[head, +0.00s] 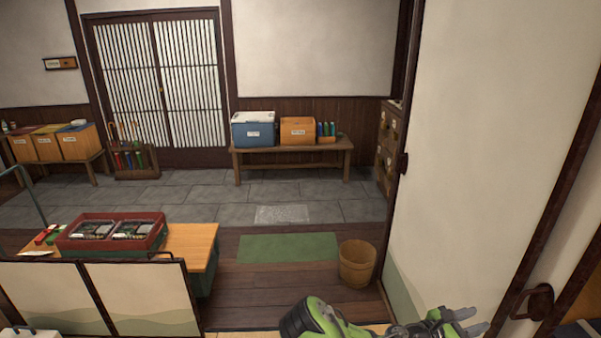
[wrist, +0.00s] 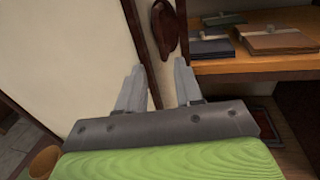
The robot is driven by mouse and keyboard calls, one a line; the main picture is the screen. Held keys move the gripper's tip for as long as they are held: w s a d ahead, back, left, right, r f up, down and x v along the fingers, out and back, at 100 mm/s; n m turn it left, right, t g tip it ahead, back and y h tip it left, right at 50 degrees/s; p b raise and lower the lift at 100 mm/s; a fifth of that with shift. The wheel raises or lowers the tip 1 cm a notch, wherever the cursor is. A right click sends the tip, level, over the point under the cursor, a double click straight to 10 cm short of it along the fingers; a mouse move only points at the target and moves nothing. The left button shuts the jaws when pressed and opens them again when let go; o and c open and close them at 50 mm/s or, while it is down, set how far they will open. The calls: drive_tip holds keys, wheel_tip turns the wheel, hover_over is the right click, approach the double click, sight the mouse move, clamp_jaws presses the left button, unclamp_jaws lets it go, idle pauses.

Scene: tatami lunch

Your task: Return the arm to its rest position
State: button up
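My gripper (head: 468,322) is at the lower right of the head view, at the end of my green and black arm, in front of the pale sliding panel (head: 470,150). In the wrist view my gripper (wrist: 158,85) shows two grey fingers standing apart, with nothing between them. Behind the fingers are the panel's dark wooden edge and a dark brown handle (wrist: 165,28). My arm is partly cut off by the bottom edge of the head view.
A wooden bucket (head: 357,265) stands on the floor left of the panel. A red tray (head: 112,232) rests on a wooden table behind a low screen (head: 145,297). A shelf (wrist: 255,68) holding folders is right of my fingers.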

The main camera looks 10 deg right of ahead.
drive_tip(key=s+a+r+m+t+y, duration=0.1)
drive_tip(key=s+a+r+m+y, duration=0.2)
drive_tip(key=a+r+m+y, duration=0.45)
drive_tip(key=s+a+r+m+t+y, duration=0.1)
drive_tip(key=s+a+r+m+y, duration=0.2)
drive_tip(key=a, duration=0.8)
drive_tip(key=s+a+r+m+t+y, duration=0.1)
drive_tip(key=s+a+r+m+y, duration=0.15)
drive_tip(key=a+m+y, duration=0.6)
drive_tip(key=s+a+r+t+h, duration=0.1)
drive_tip(key=s+a+r+t, duration=0.1)
drive_tip(key=s+a+r, duration=0.3)
drive_tip(key=s+a, duration=0.3)
drive_tip(key=a, duration=0.1)
drive_tip(key=shift+s+r+n, duration=0.15)
drive_tip(key=shift+r+n, duration=0.1)
drive_tip(key=shift+n, duration=0.05)
